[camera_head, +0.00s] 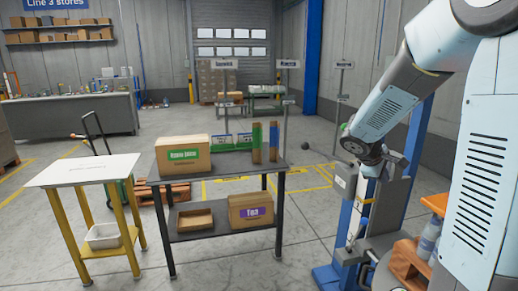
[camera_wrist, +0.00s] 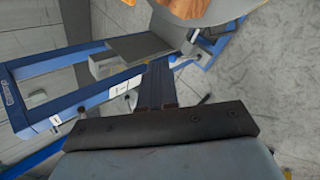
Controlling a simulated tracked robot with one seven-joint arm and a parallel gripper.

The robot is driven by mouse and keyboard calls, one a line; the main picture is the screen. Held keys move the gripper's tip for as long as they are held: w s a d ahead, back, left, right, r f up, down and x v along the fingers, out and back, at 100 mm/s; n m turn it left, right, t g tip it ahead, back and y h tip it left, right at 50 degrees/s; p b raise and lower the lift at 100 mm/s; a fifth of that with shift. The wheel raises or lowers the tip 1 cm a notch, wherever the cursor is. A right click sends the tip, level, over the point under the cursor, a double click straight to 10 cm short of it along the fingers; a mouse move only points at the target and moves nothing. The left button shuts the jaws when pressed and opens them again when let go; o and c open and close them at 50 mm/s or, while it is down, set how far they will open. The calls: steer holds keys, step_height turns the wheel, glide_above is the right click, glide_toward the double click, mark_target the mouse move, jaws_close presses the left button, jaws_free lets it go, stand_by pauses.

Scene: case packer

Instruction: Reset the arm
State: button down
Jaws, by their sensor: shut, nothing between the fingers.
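My arm (camera_head: 390,105) reaches in from the upper right of the head view, bent, with its wrist pointing down. My gripper (camera_head: 372,170) is small there, close above or in front of a blue and grey machine (camera_head: 349,222); the gap is unclear. In the wrist view, my dark gripper fingers (camera_wrist: 157,72) are together with nothing between them. The blue machine frame (camera_wrist: 62,97) and a grey plate lie beyond the fingertips in that view.
A dark two-level table (camera_head: 225,174) bears a green-labelled carton (camera_head: 182,155); a purple-labelled carton (camera_head: 250,210) sits on its lower shelf. A yellow-legged white table (camera_head: 84,170) stands left. An orange-brown object (camera_wrist: 197,9) is at the wrist view's top.

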steer(key=s+a+r+m+y, duration=0.2)
steer(key=s+a+r+m, duration=0.1)
steer(key=s, duration=0.5)
steer(key=s+a+r+m+t+y, duration=0.1)
steer(key=s+a+r+m+y, duration=0.2)
steer(key=s+a, duration=0.3)
steer(key=s+a+r+m+y, duration=0.2)
steer(key=s+a+r+m, duration=0.1)
steer(key=s, duration=0.9)
steer(key=shift+s+a+t, duration=0.15)
steer(key=shift+a+t, duration=0.15)
steer(key=shift+a, duration=0.6)
